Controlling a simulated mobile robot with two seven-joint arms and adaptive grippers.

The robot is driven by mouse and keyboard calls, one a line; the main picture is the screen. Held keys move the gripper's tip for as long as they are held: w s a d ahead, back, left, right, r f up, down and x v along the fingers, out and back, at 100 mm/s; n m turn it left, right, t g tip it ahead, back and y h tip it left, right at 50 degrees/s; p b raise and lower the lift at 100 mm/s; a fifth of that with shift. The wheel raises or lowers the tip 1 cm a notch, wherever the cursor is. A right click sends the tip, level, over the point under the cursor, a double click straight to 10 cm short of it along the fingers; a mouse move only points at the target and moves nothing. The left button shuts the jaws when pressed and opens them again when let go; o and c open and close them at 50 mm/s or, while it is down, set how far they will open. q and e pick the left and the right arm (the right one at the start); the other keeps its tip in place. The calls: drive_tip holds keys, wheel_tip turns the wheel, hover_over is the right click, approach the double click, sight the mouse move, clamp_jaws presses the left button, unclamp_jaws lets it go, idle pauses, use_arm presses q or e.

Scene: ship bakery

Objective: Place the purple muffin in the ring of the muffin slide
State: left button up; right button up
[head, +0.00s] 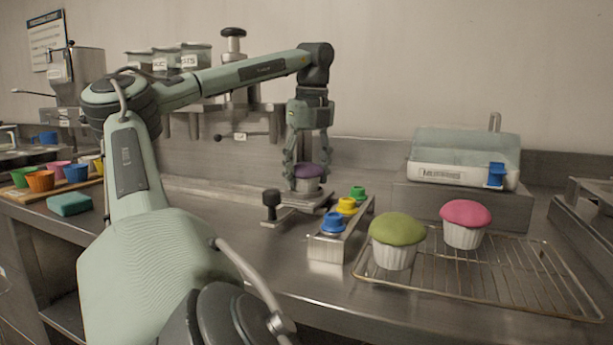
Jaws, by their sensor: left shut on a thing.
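My left gripper (305,172) comes down from above and is shut on the purple muffin (309,171). The muffin has a purple top and a pale cup, and is upright between the fingers. It is at the metal muffin slide (303,199), which has a black knob (271,198) at its front left. The fingers and muffin cover the ring, so I cannot tell whether the muffin is in it or just above it. My right gripper is not in view.
A green muffin (397,237) and a pink muffin (465,222) stand on a wire rack (520,268) at the right. A metal block (335,240) with blue, yellow and green knobs is close right of the slide. A lidded bin (464,160) stands behind. Colored cups (40,181) and a teal sponge (69,204) are at left.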

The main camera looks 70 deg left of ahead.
sight(310, 165)
use_arm(q)
drive_tip(key=shift+f, duration=0.2)
drive_tip(key=o, duration=0.9)
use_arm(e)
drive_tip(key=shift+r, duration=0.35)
use_arm(q)
drive_tip(key=shift+r, duration=0.1)
drive_tip(key=shift+r, duration=0.25)
drive_tip(key=r, duration=0.4)
drive_tip(key=d+r+p, duration=0.1)
drive_tip(key=r, duration=0.2)
drive_tip(key=r+p, duration=0.1)
drive_tip(key=r, duration=0.3)
drive_tip(key=shift+w+d+r, duration=0.15)
drive_tip(key=shift+d+r, duration=0.1)
drive_tip(key=shift+r, duration=0.05)
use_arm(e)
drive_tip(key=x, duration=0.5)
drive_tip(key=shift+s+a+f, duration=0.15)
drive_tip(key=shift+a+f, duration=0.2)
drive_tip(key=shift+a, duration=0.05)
